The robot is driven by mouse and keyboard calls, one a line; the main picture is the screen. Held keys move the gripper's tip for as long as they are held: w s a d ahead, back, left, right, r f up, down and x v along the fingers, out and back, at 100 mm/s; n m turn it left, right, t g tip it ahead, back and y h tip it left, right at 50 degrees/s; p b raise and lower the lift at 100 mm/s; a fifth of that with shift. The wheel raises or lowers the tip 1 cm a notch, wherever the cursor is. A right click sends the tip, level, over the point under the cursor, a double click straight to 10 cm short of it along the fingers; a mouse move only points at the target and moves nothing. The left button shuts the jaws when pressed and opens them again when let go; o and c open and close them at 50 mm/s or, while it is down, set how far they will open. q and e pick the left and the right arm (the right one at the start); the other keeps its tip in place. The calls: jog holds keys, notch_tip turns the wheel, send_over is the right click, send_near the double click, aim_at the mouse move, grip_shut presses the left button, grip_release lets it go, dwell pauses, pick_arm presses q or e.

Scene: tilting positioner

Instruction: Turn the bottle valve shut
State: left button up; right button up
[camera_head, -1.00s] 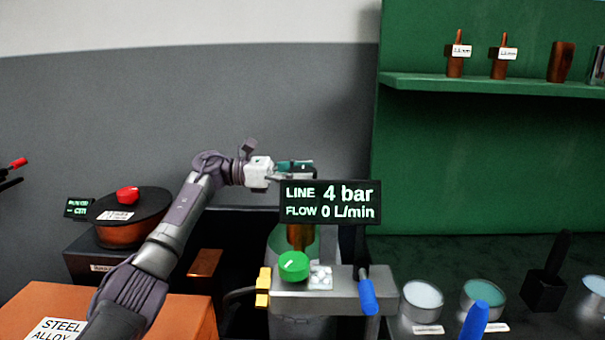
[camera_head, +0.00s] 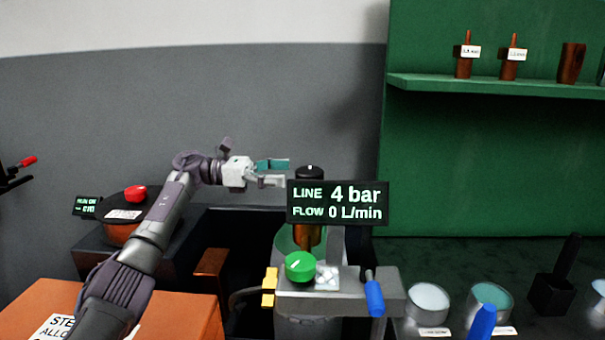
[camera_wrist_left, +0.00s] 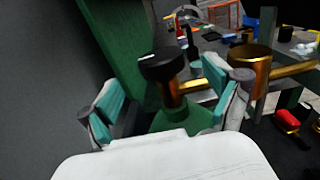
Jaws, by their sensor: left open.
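The bottle valve has a black round knob with a small white mark (camera_head: 309,172). It shows above and behind the display in the head view, and in the left wrist view the knob (camera_wrist_left: 161,67) sits on a brass stem over a green bottle (camera_wrist_left: 190,119). My left gripper (camera_head: 288,172) is open and just left of the knob in the head view. In the left wrist view its teal-padded fingers (camera_wrist_left: 168,98) are spread, with the knob ahead between them; contact does not show. The display (camera_head: 338,203) reads LINE 4 bar, FLOW 0 L/min and hides part of the valve.
A green knob (camera_head: 300,266) and a blue-handled lever (camera_head: 374,295) are on the grey block in front. A red-knobbed round unit (camera_head: 136,194) stands left. Orange boxes (camera_head: 190,312) lie front left. Open tins (camera_head: 427,302) stand right.

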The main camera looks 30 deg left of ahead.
pick_arm(q)
jog(key=v, duration=0.5)
jog(key=shift+s+a, duration=0.15)
jog(key=shift+a, duration=0.15)
jog(key=shift+d+f, duration=0.1)
